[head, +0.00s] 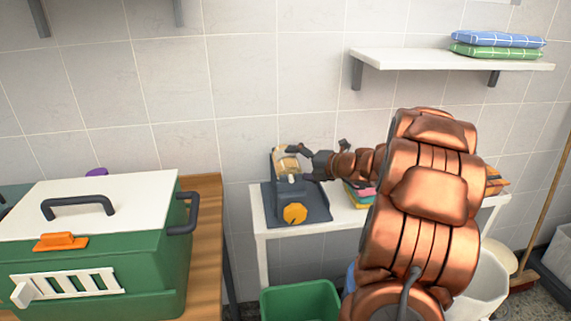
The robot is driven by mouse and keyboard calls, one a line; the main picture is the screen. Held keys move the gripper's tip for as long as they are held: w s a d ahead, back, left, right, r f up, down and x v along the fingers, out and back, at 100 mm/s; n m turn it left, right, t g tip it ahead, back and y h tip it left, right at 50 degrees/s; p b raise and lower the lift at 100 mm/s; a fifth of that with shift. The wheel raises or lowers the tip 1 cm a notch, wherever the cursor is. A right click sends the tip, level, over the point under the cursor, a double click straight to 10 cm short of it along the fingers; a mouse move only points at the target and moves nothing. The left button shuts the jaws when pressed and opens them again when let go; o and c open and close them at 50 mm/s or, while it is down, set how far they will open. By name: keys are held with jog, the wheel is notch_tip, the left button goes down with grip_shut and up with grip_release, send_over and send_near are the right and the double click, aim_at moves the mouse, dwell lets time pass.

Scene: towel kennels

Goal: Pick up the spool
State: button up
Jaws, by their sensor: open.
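My copper arm hides the middle of the table.
Coloured folded cloths (361,194) lie behind my arm on the white table (258,222). A green and white carrier (100,250) stands on a wooden top at left. A green bin (300,300) is below. A wall shelf (430,59) holds folded towels. A broom (547,205) leans at right.

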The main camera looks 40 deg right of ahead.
jog(key=shift+x, duration=2)
jog(key=shift+f, duration=0.1)
jog(key=shift+c, duration=0.4)
jog(key=c, duration=1)
